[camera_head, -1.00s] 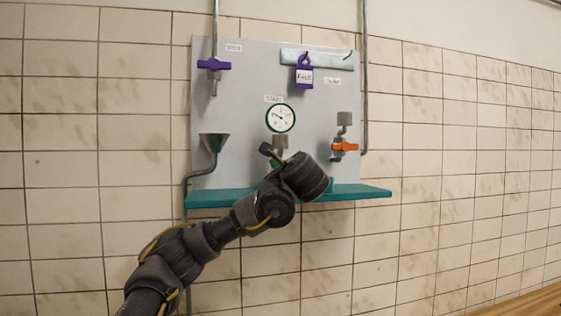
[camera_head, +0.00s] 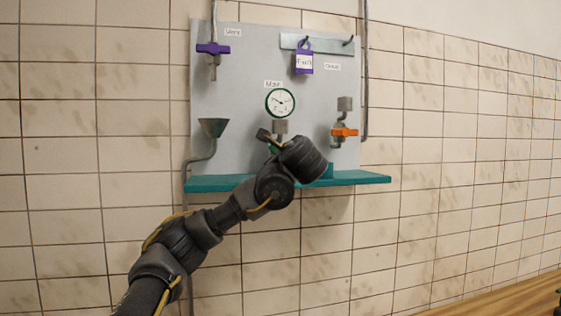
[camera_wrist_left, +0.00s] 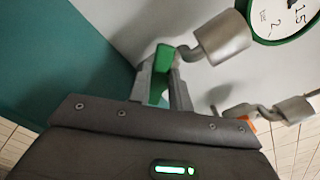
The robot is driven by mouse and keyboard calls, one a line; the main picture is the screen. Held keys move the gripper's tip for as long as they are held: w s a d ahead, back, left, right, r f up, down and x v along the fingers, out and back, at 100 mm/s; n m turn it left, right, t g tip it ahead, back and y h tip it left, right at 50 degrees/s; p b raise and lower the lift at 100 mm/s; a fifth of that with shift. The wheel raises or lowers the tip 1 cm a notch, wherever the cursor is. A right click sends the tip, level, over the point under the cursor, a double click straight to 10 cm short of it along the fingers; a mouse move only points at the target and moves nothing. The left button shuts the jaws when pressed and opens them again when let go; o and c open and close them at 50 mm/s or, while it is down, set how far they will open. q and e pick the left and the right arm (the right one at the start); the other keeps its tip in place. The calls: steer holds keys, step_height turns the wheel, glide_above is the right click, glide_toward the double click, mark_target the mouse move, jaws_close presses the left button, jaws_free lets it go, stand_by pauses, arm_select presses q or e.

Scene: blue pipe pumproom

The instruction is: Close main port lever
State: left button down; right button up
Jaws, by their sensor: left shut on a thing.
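The main port's green lever (camera_wrist_left: 163,58) shows in the left wrist view between the fingers of my left gripper (camera_wrist_left: 160,90), which is shut on it. A grey pipe elbow and fitting (camera_wrist_left: 222,38) sit beside the lever. In the head view my left arm reaches up to the panel's middle, below the round gauge (camera_head: 280,102) labelled Main. There my wrist covers most of the lever and the fingers, so the lever's angle is hard to read. My right gripper is not in view.
The grey panel (camera_head: 240,75) carries a purple valve handle (camera_head: 213,49) at left, a purple padlock (camera_head: 304,63) on a rail, a funnel (camera_head: 212,128) and an orange valve handle (camera_head: 344,132) at right. A teal shelf (camera_head: 360,178) juts out below.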

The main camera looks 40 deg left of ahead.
arm_select(q)
steer(key=shift+f, duration=0.2)
steer(key=shift+r+n, duration=0.15)
steer(key=shift+n, duration=0.15)
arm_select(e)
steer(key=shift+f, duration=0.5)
arm_select(q)
steer(key=c, duration=1.3)
jaws_free()
steer(key=shift+s, duration=0.1)
steer(key=b+v, duration=1.1)
steer(key=b, duration=0.4)
steer(key=shift+b, duration=0.4)
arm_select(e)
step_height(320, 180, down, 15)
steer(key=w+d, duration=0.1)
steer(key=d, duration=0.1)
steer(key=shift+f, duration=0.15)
